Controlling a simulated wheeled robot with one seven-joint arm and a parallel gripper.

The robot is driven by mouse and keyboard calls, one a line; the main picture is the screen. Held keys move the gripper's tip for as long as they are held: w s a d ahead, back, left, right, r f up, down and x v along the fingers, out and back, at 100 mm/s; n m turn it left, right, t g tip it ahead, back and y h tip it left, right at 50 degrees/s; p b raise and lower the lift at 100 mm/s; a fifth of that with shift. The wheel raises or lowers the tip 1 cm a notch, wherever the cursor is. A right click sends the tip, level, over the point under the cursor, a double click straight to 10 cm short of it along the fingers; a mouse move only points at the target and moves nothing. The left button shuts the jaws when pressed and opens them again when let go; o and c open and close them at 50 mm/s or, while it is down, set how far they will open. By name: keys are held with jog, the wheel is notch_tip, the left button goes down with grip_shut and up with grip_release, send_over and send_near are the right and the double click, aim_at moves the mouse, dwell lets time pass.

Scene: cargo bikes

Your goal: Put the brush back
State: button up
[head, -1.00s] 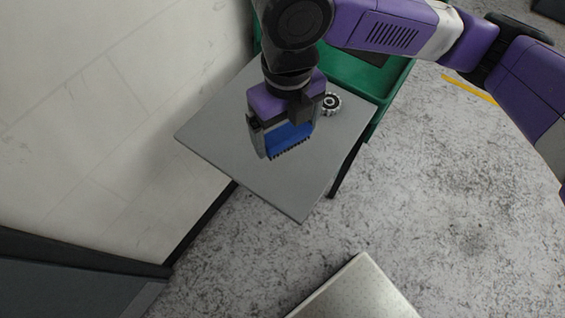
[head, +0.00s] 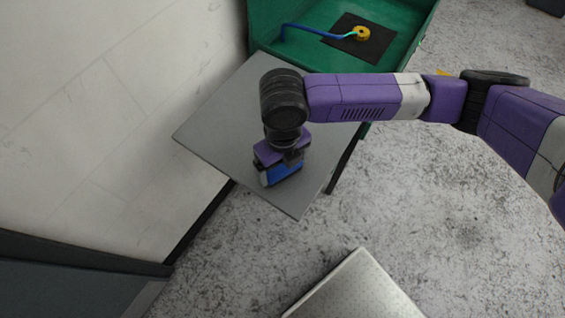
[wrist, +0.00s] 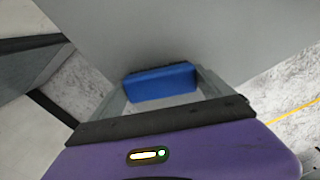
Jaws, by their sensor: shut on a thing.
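The brush has a blue body (head: 283,172) and, in the earlier view, dark bristles underneath. My gripper (head: 277,176) is shut on it, low over the grey table top near its front edge. In the wrist view the blue brush (wrist: 161,83) lies between the two grey fingers of my gripper (wrist: 162,88), with the grey table top (wrist: 190,35) just beyond it. I cannot tell whether the brush touches the grey table (head: 225,120).
A green tray or bench (head: 415,45) stands behind the table, with a black mat (head: 378,47), a yellow round part (head: 362,33) and a blue hose (head: 310,29). A pale wall (head: 120,90) is on the left. A light metal plate (head: 360,290) is at the front.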

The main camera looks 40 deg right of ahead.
aim_at(283, 166)
jog(key=shift+f, duration=0.2)
jog(key=o, duration=0.9)
jog(key=shift+r, duration=0.15)
notch_tip(283, 166, up, 12)
jog(key=shift+r+b, duration=0.1)
jog(key=shift+b, duration=0.45)
